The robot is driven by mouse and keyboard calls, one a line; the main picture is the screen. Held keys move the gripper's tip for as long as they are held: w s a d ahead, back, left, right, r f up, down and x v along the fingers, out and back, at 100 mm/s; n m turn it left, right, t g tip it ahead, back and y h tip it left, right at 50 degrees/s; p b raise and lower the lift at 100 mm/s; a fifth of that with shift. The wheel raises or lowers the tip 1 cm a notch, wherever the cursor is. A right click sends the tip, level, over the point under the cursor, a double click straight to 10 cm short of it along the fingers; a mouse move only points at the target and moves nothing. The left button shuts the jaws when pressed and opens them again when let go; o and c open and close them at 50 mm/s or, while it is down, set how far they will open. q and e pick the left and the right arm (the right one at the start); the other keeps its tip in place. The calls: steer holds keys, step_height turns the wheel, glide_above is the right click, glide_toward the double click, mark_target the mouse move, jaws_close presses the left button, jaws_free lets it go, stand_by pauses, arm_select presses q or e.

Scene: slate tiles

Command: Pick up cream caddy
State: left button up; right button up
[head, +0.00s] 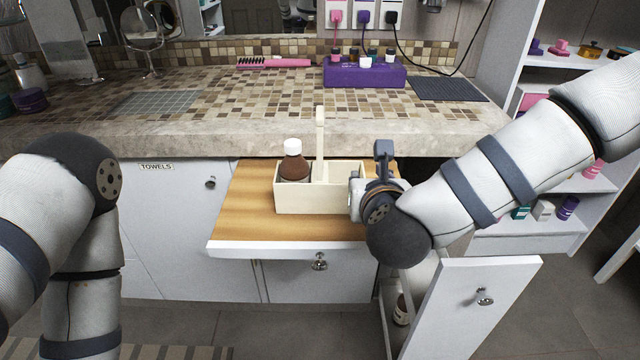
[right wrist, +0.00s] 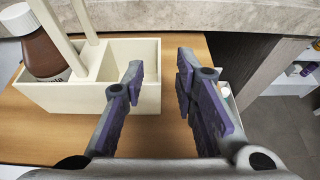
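The cream caddy (head: 300,202) is an open cream box with a tall upright handle, standing on a wooden pull-out board. A brown bottle with a white cap (head: 294,162) stands in its left compartment; the right compartment (right wrist: 132,50) looks empty. My right gripper (head: 372,172) is at the caddy's right end. In the right wrist view its purple-padded fingers (right wrist: 160,72) are apart, with the caddy's right end wall showing between them. Whether they touch it I cannot tell. My left arm is at the left; its gripper is out of view.
The wooden board (head: 245,215) has bare room left of the caddy. The stone counter edge (head: 240,143) overhangs behind. An open drawer (head: 470,305) stands below my right arm. A purple organizer (head: 350,76) and pink brush (head: 275,63) lie on the counter.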

mark_target(364, 173)
steer(key=x, duration=0.6)
steer(key=shift+f, duration=0.2)
jaws_close()
